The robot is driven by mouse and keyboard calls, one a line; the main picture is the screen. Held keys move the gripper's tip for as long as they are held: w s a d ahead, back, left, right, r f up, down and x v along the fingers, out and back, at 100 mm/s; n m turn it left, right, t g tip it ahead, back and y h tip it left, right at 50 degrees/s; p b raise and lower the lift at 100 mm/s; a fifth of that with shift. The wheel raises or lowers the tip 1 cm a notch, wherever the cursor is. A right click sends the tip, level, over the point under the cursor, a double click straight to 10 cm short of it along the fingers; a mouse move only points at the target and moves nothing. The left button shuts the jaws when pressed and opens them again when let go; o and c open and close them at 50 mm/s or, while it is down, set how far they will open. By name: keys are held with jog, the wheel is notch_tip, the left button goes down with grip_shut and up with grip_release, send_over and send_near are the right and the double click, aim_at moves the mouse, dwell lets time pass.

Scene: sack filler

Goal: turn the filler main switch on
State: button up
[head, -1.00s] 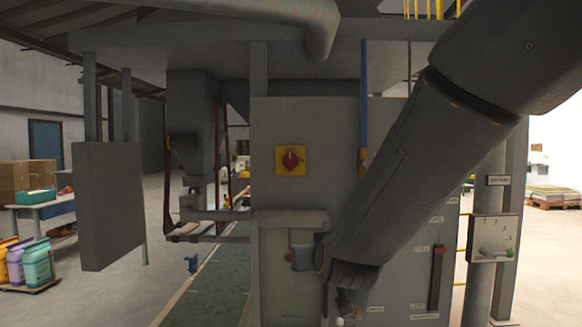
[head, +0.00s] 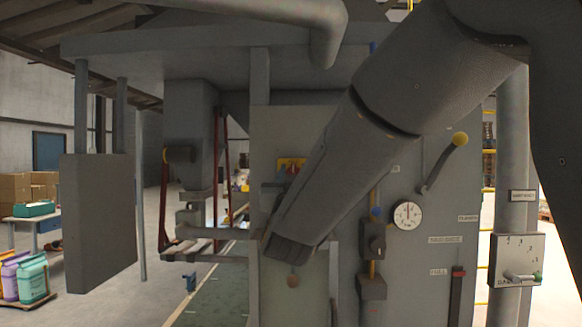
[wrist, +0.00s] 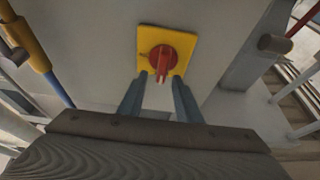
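The main switch is a red rotary knob (wrist: 159,62) on a square yellow plate (wrist: 185,45), fixed to a grey panel. In the wrist view its handle bar points down toward me. My gripper (wrist: 159,77) is open, with its two blue-grey fingers spread on either side of the lower end of the handle. I cannot tell whether the fingers touch it. My arm hides most of the knob and my fingers there.
Right of the switch on the machine are a round gauge (head: 407,214), a yellow-knobbed lever (head: 442,163) and a blue-and-yellow pipe (wrist: 33,48). A grey box (head: 98,222) hangs at the left. A control box (head: 516,258) is on a post at the right.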

jog(key=shift+w+r, duration=0.25)
jog(key=shift+w, duration=0.45)
